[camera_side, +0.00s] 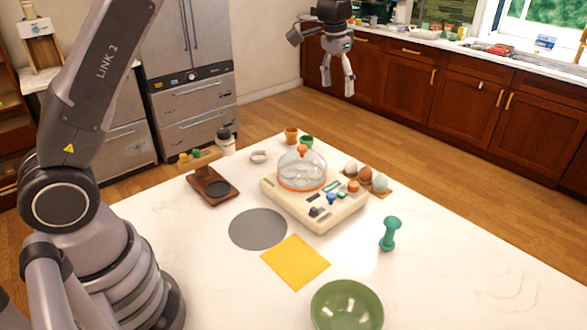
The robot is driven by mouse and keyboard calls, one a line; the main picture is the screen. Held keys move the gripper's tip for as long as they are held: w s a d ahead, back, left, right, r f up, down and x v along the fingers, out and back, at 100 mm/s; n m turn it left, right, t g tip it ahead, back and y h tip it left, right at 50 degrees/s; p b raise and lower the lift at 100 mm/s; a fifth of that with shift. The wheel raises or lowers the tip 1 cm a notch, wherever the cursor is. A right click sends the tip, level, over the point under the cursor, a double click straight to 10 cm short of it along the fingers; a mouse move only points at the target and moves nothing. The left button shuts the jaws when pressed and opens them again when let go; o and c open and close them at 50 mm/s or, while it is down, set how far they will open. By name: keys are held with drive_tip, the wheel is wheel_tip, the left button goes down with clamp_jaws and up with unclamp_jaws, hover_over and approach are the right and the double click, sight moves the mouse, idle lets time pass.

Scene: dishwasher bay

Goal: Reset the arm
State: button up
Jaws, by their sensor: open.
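My gripper (339,78) hangs high at the top of the side view, pointing down. Its fingers are apart and nothing is between them. It is well above and beyond the white table (450,268) in the picture, touching nothing. My arm's lower links rise at the left, and its upper part runs out of the frame at the top.
On the table are a cream appliance (318,211) with a clear dome (302,170), a green bowl (346,306), a yellow square (295,262), a grey disc (258,229), a green dumbbell-shaped object (390,233) and an egg holder (368,182). The table's right side is clear.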

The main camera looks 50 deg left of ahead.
drive_tip(key=s+a+r+t, duration=0.1)
drive_tip(key=s+r, duration=0.4)
drive_tip(key=s, duration=0.4)
drive_tip(key=s+a+r+t, duration=0.1)
drive_tip(key=s+r, duration=0.5)
drive_tip(key=s, duration=0.3)
drive_tip(key=s+f+t, duration=0.1)
drive_tip(key=s+f, duration=0.1)
drive_tip(key=s, duration=0.7)
drive_tip(key=s+f+n+t, duration=0.1)
drive_tip(key=s+f, duration=0.1)
drive_tip(key=s, duration=0.7)
drive_tip(key=shift+s+a, duration=0.15)
drive_tip(key=shift+a, duration=0.25)
